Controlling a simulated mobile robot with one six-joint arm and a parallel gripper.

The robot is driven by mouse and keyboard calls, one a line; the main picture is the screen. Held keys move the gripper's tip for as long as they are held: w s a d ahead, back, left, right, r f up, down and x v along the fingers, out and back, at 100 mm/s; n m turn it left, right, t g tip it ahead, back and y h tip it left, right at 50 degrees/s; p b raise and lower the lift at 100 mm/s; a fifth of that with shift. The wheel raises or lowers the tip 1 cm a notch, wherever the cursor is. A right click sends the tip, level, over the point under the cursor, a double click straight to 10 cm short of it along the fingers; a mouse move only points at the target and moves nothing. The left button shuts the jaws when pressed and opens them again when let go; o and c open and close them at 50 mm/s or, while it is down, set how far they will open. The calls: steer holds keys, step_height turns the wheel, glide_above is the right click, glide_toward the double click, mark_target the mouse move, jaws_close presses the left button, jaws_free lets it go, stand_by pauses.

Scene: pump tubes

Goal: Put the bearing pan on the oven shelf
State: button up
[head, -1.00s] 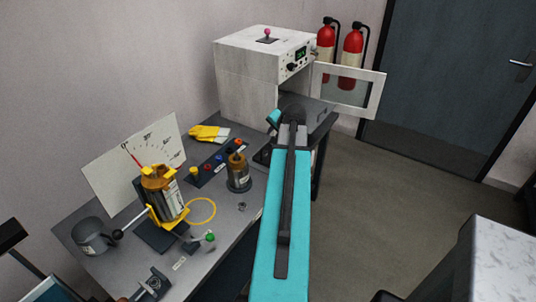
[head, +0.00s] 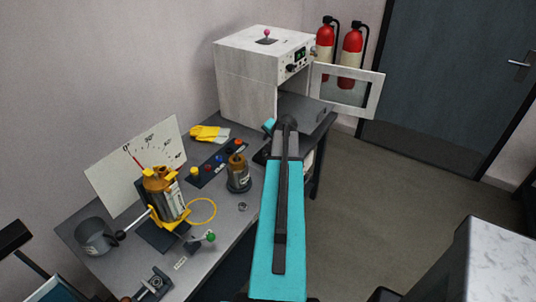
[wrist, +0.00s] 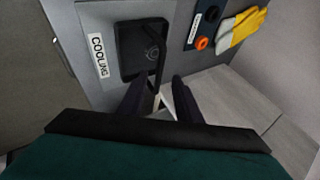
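The oven (head: 247,78) is a pale box at the back of the bench, with its framed door (head: 372,98) swung open to the right. Its shelf cannot be made out. In the wrist view, a dark square piece (wrist: 133,45), seemingly the bearing pan, lies beside the COOLING label (wrist: 100,57). A thin dark strip like a handle runs from it to between my fingers. My gripper (wrist: 156,95) looks open around this strip, with gaps on both sides. In the head view my arm hides the fingers and most of the pan.
Yellow gloves (head: 207,133) and a strip of coloured knobs (head: 217,162) lie left of my arm. Fire extinguishers (head: 350,50) hang behind the oven door.

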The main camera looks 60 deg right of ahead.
steer(key=shift+w+d+f, duration=0.1)
steer(key=shift+p+x, duration=1.4)
steer(key=shift+x, duration=1.1)
steer(key=shift+c, duration=0.3)
jaws_close()
